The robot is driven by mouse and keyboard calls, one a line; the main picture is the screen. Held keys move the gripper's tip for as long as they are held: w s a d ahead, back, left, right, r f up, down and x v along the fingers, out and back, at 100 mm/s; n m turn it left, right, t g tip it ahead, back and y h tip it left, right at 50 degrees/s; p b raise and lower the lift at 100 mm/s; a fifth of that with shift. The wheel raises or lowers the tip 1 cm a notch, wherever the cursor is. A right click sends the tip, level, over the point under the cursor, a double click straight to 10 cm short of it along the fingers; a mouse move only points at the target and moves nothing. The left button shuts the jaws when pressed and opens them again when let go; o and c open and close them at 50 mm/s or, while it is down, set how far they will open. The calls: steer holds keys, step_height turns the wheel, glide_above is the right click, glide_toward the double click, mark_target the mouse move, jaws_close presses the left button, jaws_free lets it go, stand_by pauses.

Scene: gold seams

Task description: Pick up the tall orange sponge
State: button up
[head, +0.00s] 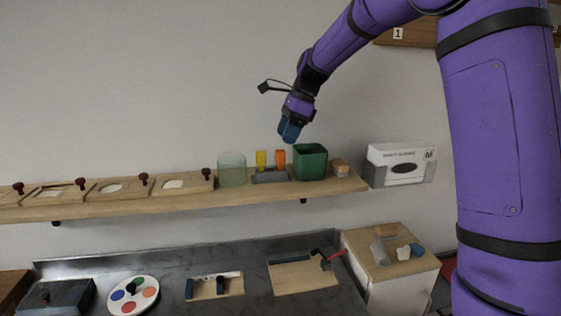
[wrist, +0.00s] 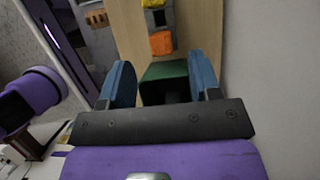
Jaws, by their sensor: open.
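The orange sponge (head: 281,158) stands upright in a grey holder (head: 270,176) on the wooden shelf, to the right of a yellow sponge (head: 261,160). In the wrist view the orange sponge (wrist: 162,43) shows ahead of the fingers, with the yellow sponge (wrist: 153,3) beyond it at the top edge. My gripper (head: 289,131) is above the shelf, over the sponges and a green container, and points down. In the wrist view its two blue fingers (wrist: 165,84) are apart with nothing held between them. The sponge's lower end is hidden in the holder.
The green container (head: 310,162) stands right beside the holder and shows between my fingers in the wrist view. A clear greenish cylinder (head: 232,170) stands left of the holder. Small wooden blocks (head: 340,167) and a white box (head: 400,164) are to the right. The wall is close behind.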

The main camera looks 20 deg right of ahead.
mark_target(282, 150)
steer(key=shift+d+x, duration=0.15)
steer(key=shift+x, duration=1.05)
steer(key=shift+d+x, duration=0.15)
steer(key=shift+x, duration=1)
steer(key=shift+f, duration=0.1)
steer(key=c, duration=1)
